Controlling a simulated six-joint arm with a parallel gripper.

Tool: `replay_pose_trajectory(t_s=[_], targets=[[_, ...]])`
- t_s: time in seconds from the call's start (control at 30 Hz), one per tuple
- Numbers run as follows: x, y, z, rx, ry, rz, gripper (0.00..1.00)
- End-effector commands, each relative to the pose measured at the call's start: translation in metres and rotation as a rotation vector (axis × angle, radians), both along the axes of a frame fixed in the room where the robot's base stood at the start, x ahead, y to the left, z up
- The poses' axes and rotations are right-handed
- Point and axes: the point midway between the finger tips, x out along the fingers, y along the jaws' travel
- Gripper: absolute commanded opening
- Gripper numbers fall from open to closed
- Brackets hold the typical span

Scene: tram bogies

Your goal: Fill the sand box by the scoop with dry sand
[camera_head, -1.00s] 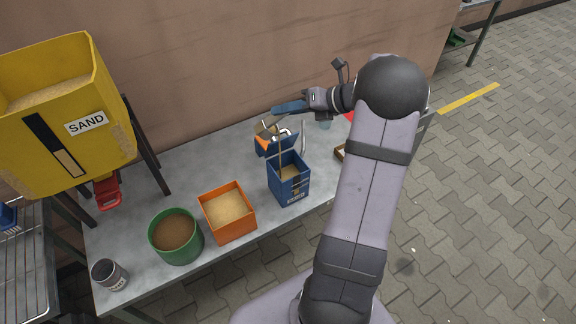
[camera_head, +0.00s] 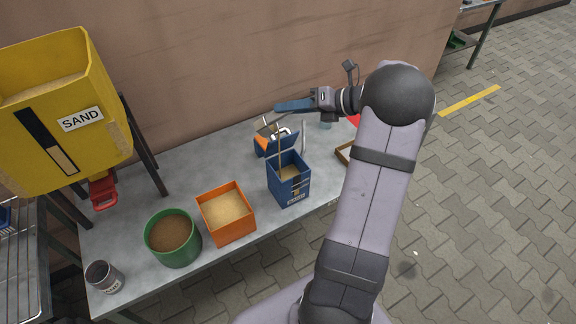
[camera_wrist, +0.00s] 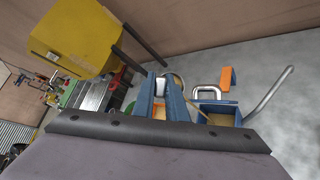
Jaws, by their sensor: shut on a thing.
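The blue sand box (camera_head: 290,190) stands on the grey bench with its lid (camera_head: 283,143) raised. Pale sand shows inside it, below the rim. My gripper (camera_head: 278,108), with blue fingers, is above and behind the box. It is shut on the scoop (camera_head: 267,128), a small greyish shape tilted under the fingertips. A thin tan streak runs from near the scoop toward the box; I cannot tell if it is falling sand. In the wrist view the fingers hide most of the scoop, and the box (camera_wrist: 222,108) is to their right. An orange box (camera_head: 228,213) holds pale sand.
A green tub (camera_head: 174,240) holds darker brown sand. The yellow SAND hopper (camera_head: 100,145) with a red part (camera_head: 103,192) is at left. A blue-and-orange item (camera_head: 261,146) is behind the box. The bench's left middle is clear.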

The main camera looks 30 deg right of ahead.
Motion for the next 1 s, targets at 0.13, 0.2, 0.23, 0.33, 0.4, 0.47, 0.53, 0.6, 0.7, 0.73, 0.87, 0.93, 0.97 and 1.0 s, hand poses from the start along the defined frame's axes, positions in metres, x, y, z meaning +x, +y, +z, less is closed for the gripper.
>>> replay_pose_trajectory(t_s=[0.13, 0.2, 0.23, 0.33, 0.4, 0.47, 0.53, 0.6, 0.7, 0.73, 0.87, 0.93, 0.97, 1.0], targets=[[-0.001, -0.001, -0.002, 0.015, -0.009, 0.0, 0.0], [-0.001, -0.002, -0.002, 0.022, -0.013, 0.0, 0.0], [-0.001, -0.002, -0.002, 0.025, -0.014, -0.001, 0.0], [-0.002, -0.004, -0.004, 0.033, -0.019, -0.001, 0.0], [-0.002, -0.004, -0.005, 0.041, -0.023, -0.001, 0.0], [-0.003, -0.004, -0.005, 0.046, -0.026, 0.0, 0.0], [-0.003, -0.005, -0.007, 0.052, -0.03, 0.0, 0.0], [-0.003, -0.006, -0.007, 0.059, -0.034, -0.001, 0.0], [-0.003, -0.006, -0.009, 0.069, -0.041, 0.0, 0.0], [-0.003, -0.006, -0.009, 0.072, -0.043, 0.0, 0.0], [-0.004, -0.007, -0.011, 0.084, -0.049, -0.001, 0.0], [-0.005, -0.008, -0.012, 0.09, -0.052, 0.0, 0.0], [-0.005, -0.008, -0.013, 0.094, -0.054, 0.0, 0.0], [-0.005, -0.008, -0.013, 0.098, -0.056, 0.0, 0.0]])
